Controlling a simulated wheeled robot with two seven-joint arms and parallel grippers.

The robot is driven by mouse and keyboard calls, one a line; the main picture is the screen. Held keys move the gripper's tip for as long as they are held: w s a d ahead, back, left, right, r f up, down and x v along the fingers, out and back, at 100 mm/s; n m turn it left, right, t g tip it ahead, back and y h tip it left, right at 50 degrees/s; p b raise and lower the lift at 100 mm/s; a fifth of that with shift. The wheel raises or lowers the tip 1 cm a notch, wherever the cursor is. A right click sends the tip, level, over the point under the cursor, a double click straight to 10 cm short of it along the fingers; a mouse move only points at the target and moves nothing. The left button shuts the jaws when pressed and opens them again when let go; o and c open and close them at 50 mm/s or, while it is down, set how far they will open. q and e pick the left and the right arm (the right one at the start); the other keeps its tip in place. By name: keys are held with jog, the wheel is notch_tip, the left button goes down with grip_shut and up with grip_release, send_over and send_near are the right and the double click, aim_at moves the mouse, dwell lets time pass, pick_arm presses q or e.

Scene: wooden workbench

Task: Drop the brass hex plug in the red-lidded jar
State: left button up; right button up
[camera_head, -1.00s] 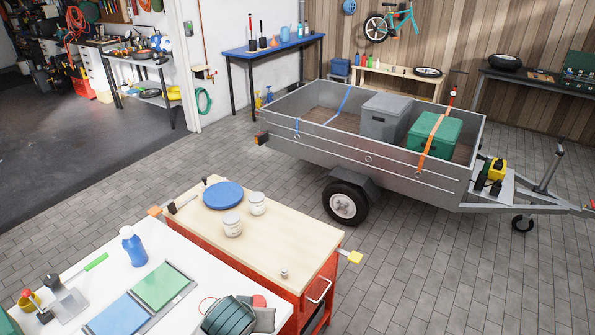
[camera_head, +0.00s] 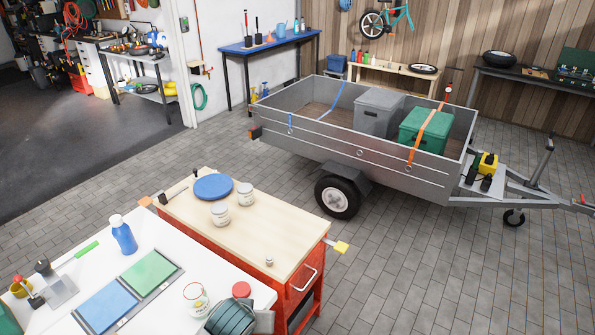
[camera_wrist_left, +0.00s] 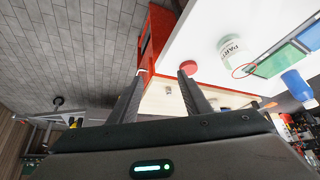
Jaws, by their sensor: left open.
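The brass hex plug (camera_head: 269,261) is a small piece standing near the front right of the wooden bench top. A pale jar (camera_head: 195,299) with a label stands on the white table; it also shows in the left wrist view (camera_wrist_left: 230,48). A round red lid (camera_head: 242,289) lies beside it on the table, apart from the jar, and also shows in the left wrist view (camera_wrist_left: 188,67). My left gripper (camera_wrist_left: 160,80) is open in its wrist view, with nothing visible held between the fingers. My right gripper is not in view.
A blue bottle (camera_head: 124,236) and a blue and green tray (camera_head: 150,271) are on the white table. The bench top around the plug is clear.

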pick_arm(q)
jog(key=s+a+f+g+b, duration=0.1)
jog(key=s+a+f+b, duration=0.25)
jog(key=f, duration=0.95)
jog(key=s+a+f+g+b, duration=0.15)
jog(key=s+f, duration=0.25)
jog(key=f, duration=1)
jog(key=s+a+f+b, duration=0.3)
jog(key=f, duration=1)
jog(key=s+a+f+g+b, duration=0.1)
jog(key=s+a+f+b, duration=0.1)
jog(key=s+f, duration=0.6)
jog(key=s+a+f+m+b, duration=0.1)
jog(key=s+f, duration=0.7)
jog(key=s, duration=0.8)
jog(key=s+a+f+g+b, duration=0.1)
jog(key=s+a+f+b, duration=0.2)
jog(key=s+f, duration=0.5)
jog(key=s, duration=0.4)
jog(key=shift+s+a+m+g, duration=0.15)
jog(key=shift+a+m+g, duration=0.1)
jog(key=shift+m+g, duration=0.1)
